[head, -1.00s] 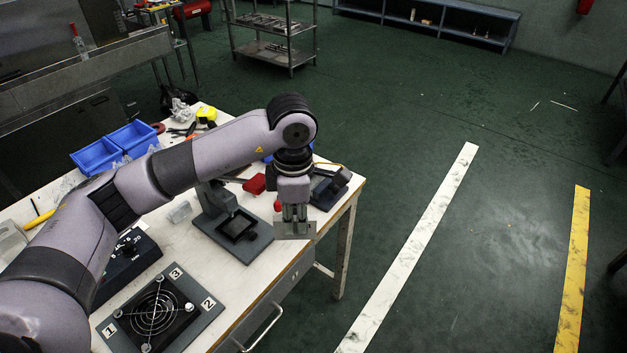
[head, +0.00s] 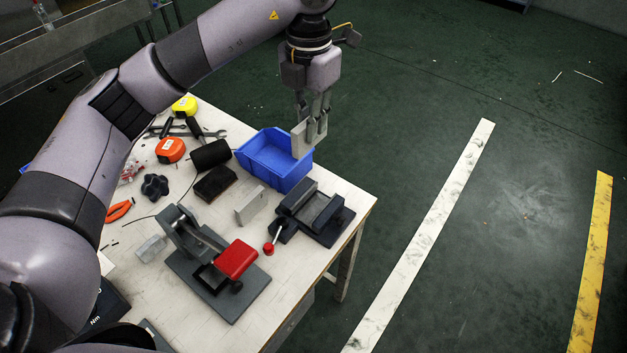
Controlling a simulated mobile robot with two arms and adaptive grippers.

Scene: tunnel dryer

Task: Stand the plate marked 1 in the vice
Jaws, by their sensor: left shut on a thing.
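My left gripper (head: 316,118) is shut on a light grey metal plate (head: 301,140) and holds it upright, in front of the far right part of the blue bin in the picture. I cannot read a number on this plate. The dark vice (head: 328,216) stands near the table's right corner, below the gripper in the picture; its jaws look empty and a red-tipped handle points left. Another light grey plate (head: 250,206) stands on the table left of the vice, with no readable mark. My right gripper is not in view.
A blue bin (head: 262,168) stands behind the vice. A dark fixture with a red block (head: 237,258) stands at the front left. Open floor lies right of the table.

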